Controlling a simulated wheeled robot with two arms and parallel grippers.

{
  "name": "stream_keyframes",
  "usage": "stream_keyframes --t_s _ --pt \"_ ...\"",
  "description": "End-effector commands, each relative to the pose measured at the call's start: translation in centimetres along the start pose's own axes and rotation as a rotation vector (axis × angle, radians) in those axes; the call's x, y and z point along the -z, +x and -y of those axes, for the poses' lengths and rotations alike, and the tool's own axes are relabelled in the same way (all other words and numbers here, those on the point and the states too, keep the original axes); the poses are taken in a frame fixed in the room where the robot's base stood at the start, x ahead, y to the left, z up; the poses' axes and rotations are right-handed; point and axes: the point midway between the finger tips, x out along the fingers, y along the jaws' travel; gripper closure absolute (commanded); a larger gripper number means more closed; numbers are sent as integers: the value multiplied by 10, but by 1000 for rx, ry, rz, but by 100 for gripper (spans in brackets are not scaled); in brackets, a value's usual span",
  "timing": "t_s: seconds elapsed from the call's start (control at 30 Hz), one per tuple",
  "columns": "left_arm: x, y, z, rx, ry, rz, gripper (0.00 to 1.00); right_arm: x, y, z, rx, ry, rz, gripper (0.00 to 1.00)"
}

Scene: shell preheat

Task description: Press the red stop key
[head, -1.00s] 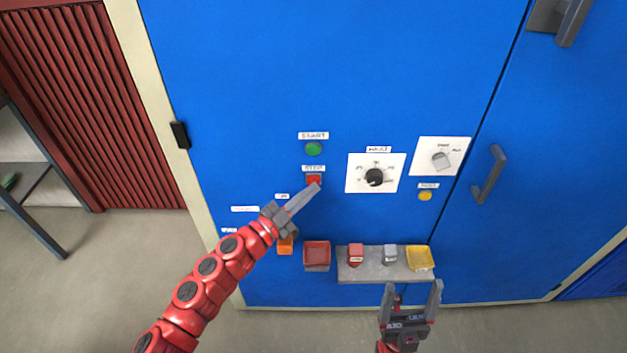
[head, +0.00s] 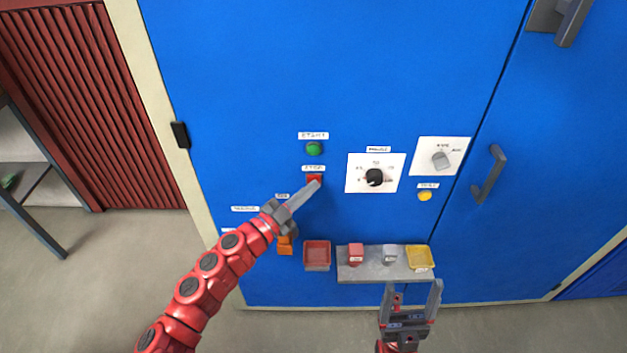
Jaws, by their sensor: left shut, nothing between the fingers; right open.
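The red stop key (head: 313,178) sits on the blue cabinet front under a small white label. A green button (head: 314,148) is directly above it. My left gripper (head: 317,184) is shut and empty, with its fingertips at the lower right part of the red key, covering some of it. I cannot tell whether the tips touch the key or whether it is pushed in. My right gripper (head: 411,287) is open and empty, low in front of the cabinet, below the shelf.
Right of the key are a black dial (head: 375,177), a grey switch (head: 441,160) and a yellow button (head: 424,196). Below are a red tray (head: 317,246), an orange part (head: 285,246) and a grey shelf (head: 370,274) with a yellow tray (head: 420,248). A door handle (head: 489,175) sticks out at right.

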Motion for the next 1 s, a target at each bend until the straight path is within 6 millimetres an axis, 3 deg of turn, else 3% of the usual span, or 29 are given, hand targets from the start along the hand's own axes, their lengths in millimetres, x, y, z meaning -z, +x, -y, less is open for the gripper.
stream_keyframes --t_s 0.8,1.0 --pt "8 -14 -9 1 0 2 100 1 6 0 0 0 0 20" --pt "17 -26 -17 1 -1 3 100 2 11 0 0 0 0 20"
